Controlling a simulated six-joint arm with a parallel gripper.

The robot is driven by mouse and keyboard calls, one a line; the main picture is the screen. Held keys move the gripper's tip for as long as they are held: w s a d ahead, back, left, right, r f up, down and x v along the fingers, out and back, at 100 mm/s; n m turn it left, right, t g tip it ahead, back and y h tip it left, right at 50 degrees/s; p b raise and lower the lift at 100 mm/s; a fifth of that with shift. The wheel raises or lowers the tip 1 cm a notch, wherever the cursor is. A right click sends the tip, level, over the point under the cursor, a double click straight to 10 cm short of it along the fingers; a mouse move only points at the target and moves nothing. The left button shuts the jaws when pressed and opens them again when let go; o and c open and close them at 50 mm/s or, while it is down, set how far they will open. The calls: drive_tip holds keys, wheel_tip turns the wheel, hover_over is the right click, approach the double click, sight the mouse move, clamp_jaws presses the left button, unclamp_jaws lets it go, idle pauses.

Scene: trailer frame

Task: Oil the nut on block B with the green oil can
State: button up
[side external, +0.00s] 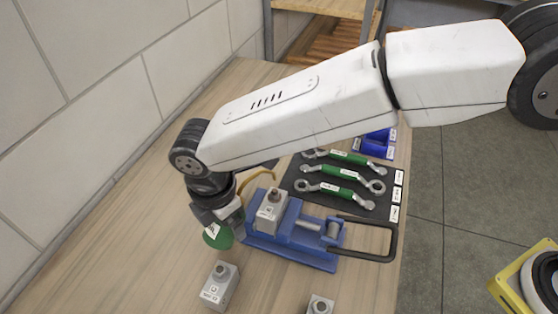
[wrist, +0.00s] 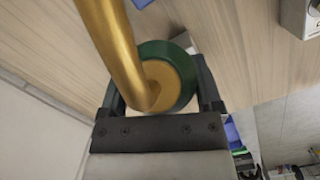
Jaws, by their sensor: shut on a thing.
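The green oil can (side external: 217,237) is held in my gripper (side external: 220,216), low over the bench left of the blue vise. In the wrist view the can (wrist: 182,62), with its brass top and long curved spout (wrist: 112,40), sits between the two fingers of my gripper (wrist: 160,95). The spout (side external: 262,175) shows behind the vise in the side view. A grey block with a nut on top (side external: 270,212) sits in the vise. Another grey block with a nut (side external: 220,286) stands at the front, and a third (side external: 320,305) is cut off below. Their letters are too small to read surely.
The blue vise (side external: 318,257) has a dark handle (side external: 372,240) reaching right. Behind it a dark mat (side external: 300,172) holds several green-handled wrenches (side external: 338,192). Blue holders (side external: 376,145) stand farther back. A block (wrist: 302,15) shows at the wrist view's corner. The wall borders the bench's left.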

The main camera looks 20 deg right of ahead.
drive_tip(key=shift+a+r+g+y, duration=0.1)
drive_tip(key=shift+r+g+y, duration=0.3)
drive_tip(key=shift+y, duration=0.6)
drive_tip(key=shift+r, duration=0.1)
idle(0.5)
drive_tip(key=shift+r+t+h, duration=0.8)
drive_tip(key=shift+r+h, duration=0.85)
drive_tip(key=shift+h, duration=0.45)
drive_tip(key=shift+r+h, duration=0.3)
drive_tip(key=shift+r, duration=0.05)
drive_tip(key=shift+r+t+h, duration=0.7)
drive_tip(key=shift+r+h, duration=0.75)
drive_tip(key=shift+h, duration=0.25)
